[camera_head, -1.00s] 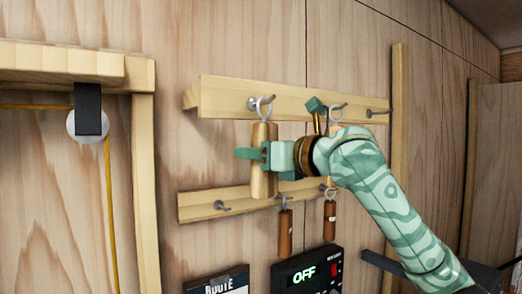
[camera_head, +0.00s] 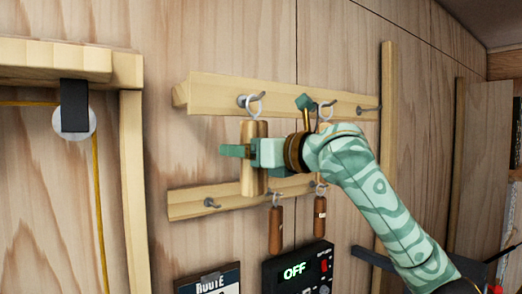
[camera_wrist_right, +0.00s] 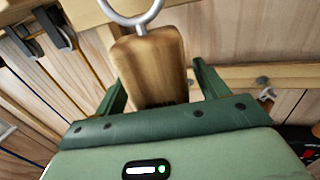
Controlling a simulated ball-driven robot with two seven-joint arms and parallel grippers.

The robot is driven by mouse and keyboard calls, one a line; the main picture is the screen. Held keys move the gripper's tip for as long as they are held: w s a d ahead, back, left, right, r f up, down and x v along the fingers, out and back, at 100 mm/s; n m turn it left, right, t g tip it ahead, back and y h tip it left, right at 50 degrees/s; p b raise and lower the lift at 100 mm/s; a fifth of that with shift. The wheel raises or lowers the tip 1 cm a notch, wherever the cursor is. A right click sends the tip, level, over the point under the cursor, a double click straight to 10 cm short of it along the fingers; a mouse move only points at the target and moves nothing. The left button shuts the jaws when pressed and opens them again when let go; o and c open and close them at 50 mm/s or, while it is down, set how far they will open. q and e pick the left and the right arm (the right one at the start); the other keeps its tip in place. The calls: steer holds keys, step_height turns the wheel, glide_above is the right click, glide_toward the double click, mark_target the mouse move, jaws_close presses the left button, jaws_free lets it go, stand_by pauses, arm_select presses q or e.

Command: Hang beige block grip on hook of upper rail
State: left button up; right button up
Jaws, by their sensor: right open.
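The beige block grip (camera_head: 253,168) hangs upright by its metal ring (camera_head: 254,106) at the left hook of the upper rail (camera_head: 210,94). My right gripper (camera_head: 250,152) is open, with one finger on each side of the block. The right wrist view shows the block (camera_wrist_right: 148,68) between the two spread green fingers (camera_wrist_right: 160,88), with gaps visible beside it. The ring's top is cut off there. My left gripper is not in view.
Another ring (camera_head: 325,113) hangs on the upper rail's middle hook; my arm hides what is below. The right hook (camera_head: 368,109) looks empty. Two brown grips (camera_head: 276,230) (camera_head: 320,217) hang from the lower rail (camera_head: 185,204), whose left hook (camera_head: 211,203) is empty. An OFF display box (camera_head: 297,270) sits below.

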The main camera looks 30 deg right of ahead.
steer(key=shift+s+d, duration=0.25)
steer(key=shift+s, duration=0.2)
steer(key=b+v, duration=0.4)
steer(key=v, duration=1.1)
steer(key=shift+b, duration=0.4)
